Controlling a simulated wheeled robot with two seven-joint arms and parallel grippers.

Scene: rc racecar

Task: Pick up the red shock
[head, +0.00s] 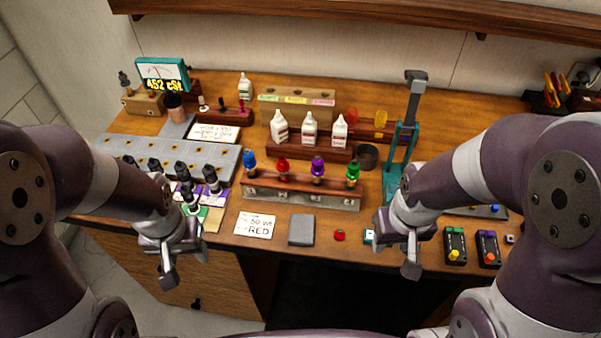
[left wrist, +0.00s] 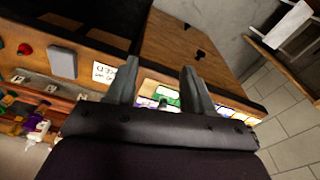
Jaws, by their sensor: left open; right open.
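The red shock (head: 282,166) stands upright in a wooden rack with a metal front (head: 300,197) in the middle of the table. It is between a blue shock (head: 250,161) on its left and a purple shock (head: 318,168) on its right; a green shock (head: 352,172) is at the right end. My left gripper (head: 169,278) is open and empty, in front of the table's edge, left of and nearer than the rack. Its two fingers show apart in the left wrist view (left wrist: 163,82). My right gripper (head: 411,272) is at the front edge, right of the rack; its fingertips are hard to make out.
A card reading "50 Wt RED" (head: 255,224), a grey block (head: 301,230) and a red cap (head: 339,236) lie before the rack. White bottles (head: 310,130) stand behind it. A teal press (head: 400,160) stands to the right. Dark-topped shocks (head: 212,180) stand at left.

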